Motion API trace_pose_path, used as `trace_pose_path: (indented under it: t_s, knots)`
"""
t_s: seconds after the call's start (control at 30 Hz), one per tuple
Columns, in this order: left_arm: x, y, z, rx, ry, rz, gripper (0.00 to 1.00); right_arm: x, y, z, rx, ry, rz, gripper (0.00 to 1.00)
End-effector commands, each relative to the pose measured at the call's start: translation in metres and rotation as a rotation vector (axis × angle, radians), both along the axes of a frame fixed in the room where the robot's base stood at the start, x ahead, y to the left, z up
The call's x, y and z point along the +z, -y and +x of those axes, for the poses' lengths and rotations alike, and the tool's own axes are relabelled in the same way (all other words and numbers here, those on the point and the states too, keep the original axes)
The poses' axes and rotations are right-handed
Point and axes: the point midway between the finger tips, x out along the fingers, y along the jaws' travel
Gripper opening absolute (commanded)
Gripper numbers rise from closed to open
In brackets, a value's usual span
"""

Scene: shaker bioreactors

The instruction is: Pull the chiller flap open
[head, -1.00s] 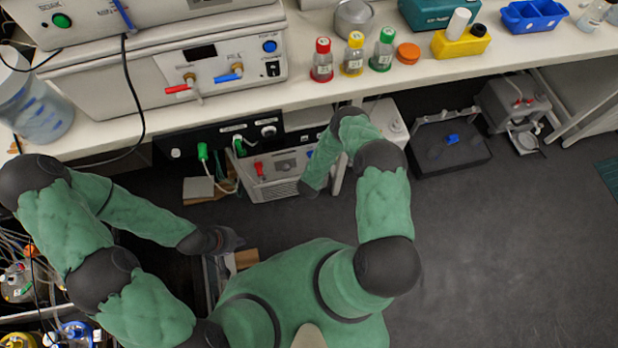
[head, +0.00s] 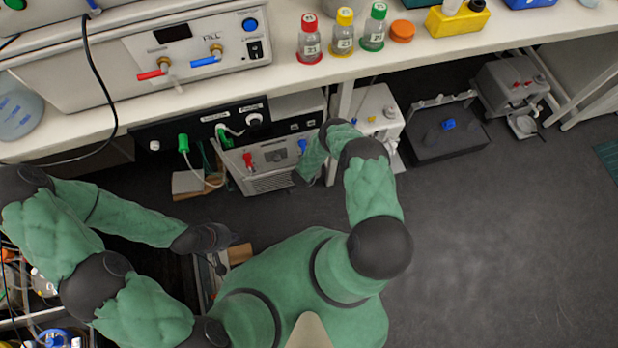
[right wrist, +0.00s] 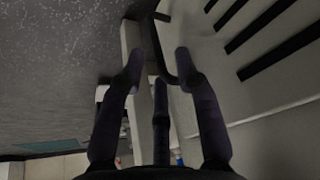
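The chiller (head: 250,178) is a pale box under the bench, with a red and a blue fitting and a slotted front. In the right wrist view its pale slotted panel (right wrist: 245,70) fills the right side. A dark curved bar (right wrist: 165,45) lies by the panel's edge; I cannot tell whether it is the flap's handle. My right gripper (right wrist: 158,62) is open, with its fingers spread near that bar and no visible grip. In the head view my right forearm hides its fingers. My left gripper (head: 228,252) appears open and empty, low at the left, away from the chiller.
A pale bench leg (head: 338,105) stands just right of the chiller, and a pale post (right wrist: 139,90) shows between my right fingers. A white device (head: 378,118) and a black box (head: 440,130) stand further right.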

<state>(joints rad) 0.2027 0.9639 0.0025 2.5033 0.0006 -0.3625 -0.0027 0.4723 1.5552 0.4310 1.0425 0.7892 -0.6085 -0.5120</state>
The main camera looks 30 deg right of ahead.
Motion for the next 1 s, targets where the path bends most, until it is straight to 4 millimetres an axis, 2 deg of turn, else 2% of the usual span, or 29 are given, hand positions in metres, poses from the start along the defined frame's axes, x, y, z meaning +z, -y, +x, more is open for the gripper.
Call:
trace_pose_path:
  t_s: [0.13,0.47,0.6,0.87,1.0]
  knots:
    - [-0.007,0.000,0.000,0.000,0.000,0.000,0.00,-0.011,0.003,0.003,-0.002,0.001,0.001,0.33]
    - [-0.007,0.000,0.000,0.000,0.000,0.000,0.00,-0.012,0.004,0.004,-0.001,0.000,0.000,0.33]
    - [-0.007,0.000,0.000,0.000,0.000,0.000,0.00,-0.012,0.004,0.004,0.000,0.000,0.000,0.00]
    - [-0.006,0.000,0.000,0.000,0.000,0.000,0.00,-0.012,0.001,0.002,0.003,-0.001,0.003,0.00]
    - [-0.003,0.000,0.000,0.000,0.000,0.000,0.00,-0.012,-0.008,-0.009,-0.005,-0.004,0.007,0.00]
